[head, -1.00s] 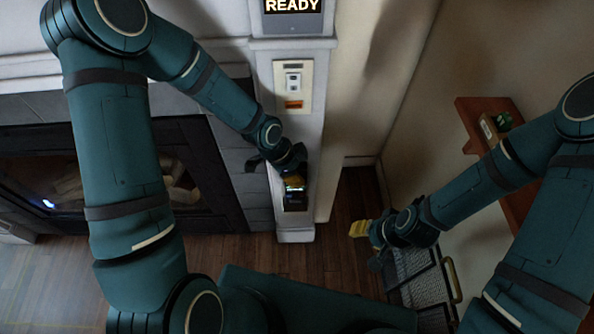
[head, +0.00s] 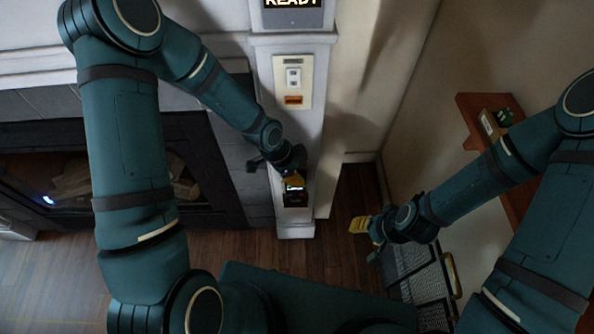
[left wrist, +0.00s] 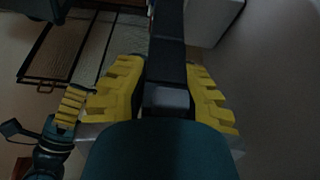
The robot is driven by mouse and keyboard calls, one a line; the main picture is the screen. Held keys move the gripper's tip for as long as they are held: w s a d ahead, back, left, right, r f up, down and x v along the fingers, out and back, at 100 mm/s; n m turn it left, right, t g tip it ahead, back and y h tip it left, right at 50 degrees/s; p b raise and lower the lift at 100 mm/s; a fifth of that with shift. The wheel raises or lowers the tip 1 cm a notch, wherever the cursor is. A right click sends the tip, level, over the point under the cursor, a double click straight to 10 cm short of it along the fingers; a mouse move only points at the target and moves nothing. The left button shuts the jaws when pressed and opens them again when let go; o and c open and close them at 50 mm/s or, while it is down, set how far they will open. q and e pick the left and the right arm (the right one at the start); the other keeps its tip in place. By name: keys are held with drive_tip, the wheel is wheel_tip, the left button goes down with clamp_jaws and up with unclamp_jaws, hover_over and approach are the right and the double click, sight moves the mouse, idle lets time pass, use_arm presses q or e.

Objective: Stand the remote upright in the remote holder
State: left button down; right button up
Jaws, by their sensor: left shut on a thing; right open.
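My left gripper (head: 292,183) has yellow fingers and is in front of the white pillar, below the wall switch. In the left wrist view its fingers (left wrist: 165,93) are shut on a dark, narrow thing, which I take to be the remote (left wrist: 168,66). In the head view the gripper hides most of it. A small black box, apparently the remote holder (head: 296,199), is on the pillar just below the fingers, with a bright patch at its top. I cannot tell whether the remote is inside it. My right gripper (head: 362,225) is open and empty, well to the right.
The white pillar (head: 295,231) carries a switch plate (head: 293,80) and a display above. A fireplace (head: 95,175) is at left. A wooden shelf (head: 470,120) and a mesh-panelled thing with a brass handle (head: 452,275) are at right. Floor between is clear.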

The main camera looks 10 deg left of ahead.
use_arm(q)
drive_tip(key=shift+f, duration=0.6)
drive_tip(key=c, duration=0.9)
unclamp_jaws()
drive_tip(key=shift+o, duration=0.2)
drive_tip(key=v, duration=1.2)
drive_tip(key=shift+r, duration=0.1)
drive_tip(key=shift+s, duration=0.1)
